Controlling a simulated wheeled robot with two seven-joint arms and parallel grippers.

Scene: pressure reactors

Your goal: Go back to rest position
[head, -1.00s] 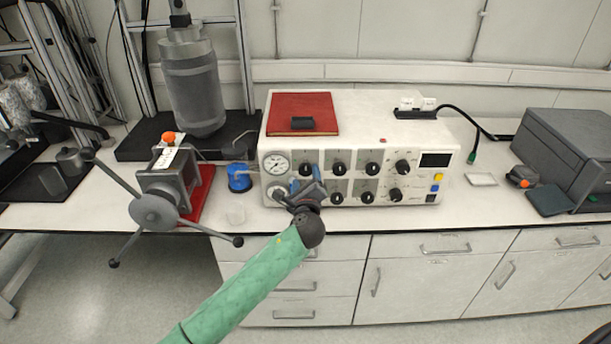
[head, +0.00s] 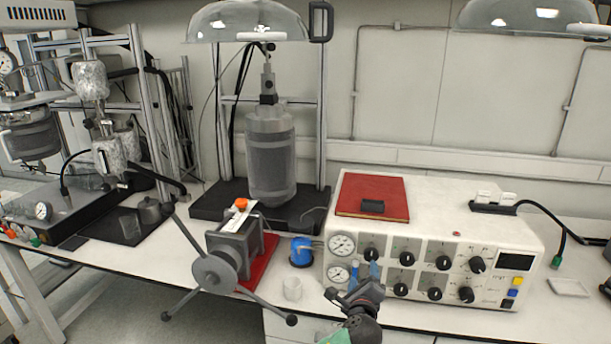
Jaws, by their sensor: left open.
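My left gripper (head: 355,290) shows at the bottom middle of the head view, in front of the left end of the white control box (head: 440,240). Its blue-tipped fingers are apart and I see nothing between them. The fingertips point toward the box's lower gauge and knobs; I cannot tell if they touch the panel. The green sleeve of my left arm shows only at the bottom edge. My right gripper is not in view.
A grey reactor vessel (head: 270,155) stands behind a vise with long handles (head: 222,262). A blue-topped item (head: 301,252) and a small white cup (head: 292,288) are left of my gripper. More reactor equipment stands at the far left.

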